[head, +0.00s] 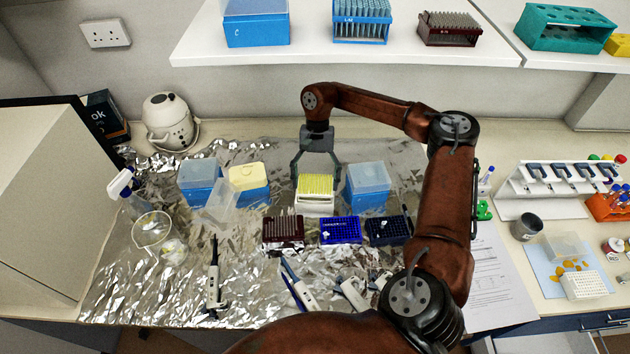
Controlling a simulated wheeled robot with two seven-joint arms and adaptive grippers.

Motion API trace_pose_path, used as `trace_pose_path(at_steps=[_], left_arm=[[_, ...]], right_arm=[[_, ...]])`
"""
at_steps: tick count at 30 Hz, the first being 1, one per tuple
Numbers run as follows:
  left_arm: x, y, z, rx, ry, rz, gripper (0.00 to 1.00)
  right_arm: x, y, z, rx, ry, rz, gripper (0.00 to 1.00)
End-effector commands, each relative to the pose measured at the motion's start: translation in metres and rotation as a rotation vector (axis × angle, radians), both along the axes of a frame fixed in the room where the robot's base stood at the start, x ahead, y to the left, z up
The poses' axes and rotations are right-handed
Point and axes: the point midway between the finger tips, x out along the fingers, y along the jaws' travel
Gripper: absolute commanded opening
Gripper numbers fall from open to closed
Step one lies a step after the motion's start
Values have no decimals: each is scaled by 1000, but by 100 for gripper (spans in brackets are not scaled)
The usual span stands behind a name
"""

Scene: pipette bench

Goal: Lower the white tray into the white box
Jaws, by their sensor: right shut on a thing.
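My right gripper (316,172) reaches down from above at the middle of the bench. Its two fingers are spread to either side of the white tray (316,198), which is full of yellow pipette tips, and it is shut on the tray. The white box (314,210) shows just below the tray's front edge. The tray is over the box and looks roughly level. I cannot tell whether a gap is left between them. My left gripper is not in view.
A blue box with a clear lid (367,188) stands close on the right. A blue box with a yellow top (249,182) stands to the left. Dark red (283,235) and blue (340,231) tip racks lie in front. A shelf (330,57) overhangs the back.

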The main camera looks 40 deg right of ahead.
Motion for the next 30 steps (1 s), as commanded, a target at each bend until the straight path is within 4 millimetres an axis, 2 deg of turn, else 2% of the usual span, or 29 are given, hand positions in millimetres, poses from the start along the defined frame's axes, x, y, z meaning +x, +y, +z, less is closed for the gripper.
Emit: trace_pose_path(at_steps=[30], left_arm=[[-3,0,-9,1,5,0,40]], right_arm=[[2,0,-16,-1,-1,0,54]])
